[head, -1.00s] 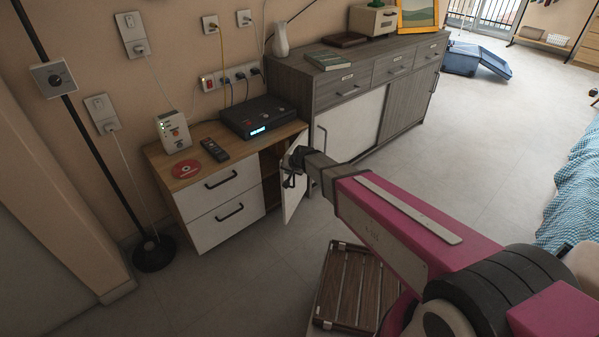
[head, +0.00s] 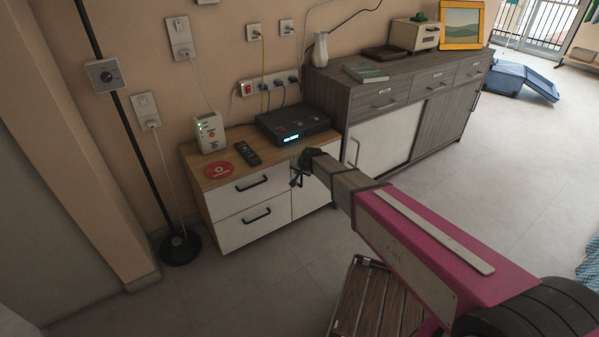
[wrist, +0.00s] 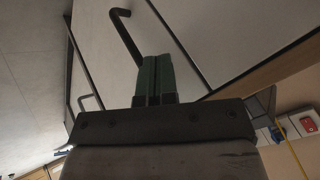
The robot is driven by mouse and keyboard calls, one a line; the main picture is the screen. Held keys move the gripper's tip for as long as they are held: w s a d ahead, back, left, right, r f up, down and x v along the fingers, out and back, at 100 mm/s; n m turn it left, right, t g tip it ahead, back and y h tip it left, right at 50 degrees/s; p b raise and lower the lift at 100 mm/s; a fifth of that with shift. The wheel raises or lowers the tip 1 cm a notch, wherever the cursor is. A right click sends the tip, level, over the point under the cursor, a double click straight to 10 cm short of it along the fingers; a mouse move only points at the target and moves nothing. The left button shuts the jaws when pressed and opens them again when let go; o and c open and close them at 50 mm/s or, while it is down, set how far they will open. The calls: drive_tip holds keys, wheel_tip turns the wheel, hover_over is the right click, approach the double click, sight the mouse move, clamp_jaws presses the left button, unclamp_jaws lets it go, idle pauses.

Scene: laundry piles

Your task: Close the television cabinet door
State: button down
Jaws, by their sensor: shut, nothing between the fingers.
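The television cabinet (head: 189,160) is a low unit with a wood top and white fronts, against the wall. Its door (head: 313,196) is the white panel on the right, beside two drawers. The door now looks flush with the drawer fronts, though my arm hides part of it. My gripper (head: 299,172) is shut and empty, in front of the door's upper part, by a dark handle. In the wrist view the green fingers (wrist: 154,77) are together against or very near the white door front, next to the black bar handle (wrist: 124,35).
A grey sideboard (head: 352,100) stands close on the right. A slatted wooden stool or rack (head: 375,300) is on the floor below my arm. A black pole with a round base (head: 180,248) stands left. Floor before the drawers is clear.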

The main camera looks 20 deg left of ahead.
drive_tip(key=shift+s+d, duration=0.1)
drive_tip(key=shift+d, duration=0.05)
drive_tip(key=s+d+r, duration=0.5)
drive_tip(key=s+r, duration=0.3)
drive_tip(key=w+d+f+g+h, duration=0.1)
drive_tip(key=w+d+h, duration=0.2)
drive_tip(key=d, duration=2.4)
drive_tip(key=s+d+g+h, duration=0.1)
drive_tip(key=s+d, duration=0.2)
drive_tip(key=d, duration=0.5)
drive_tip(key=s+d+m+g+h, duration=0.1)
drive_tip(key=s+d, duration=0.2)
drive_tip(key=d, duration=0.6)
drive_tip(key=s+d+g+h, duration=0.1)
drive_tip(key=s+d, duration=0.2)
drive_tip(key=d, duration=0.6)
drive_tip(key=shift+s+d+r+m, duration=0.2)
drive_tip(key=shift+s+r+m, duration=0.1)
drive_tip(key=shift+m, duration=0.1)
drive_tip(key=shift+w+a, duration=0.1)
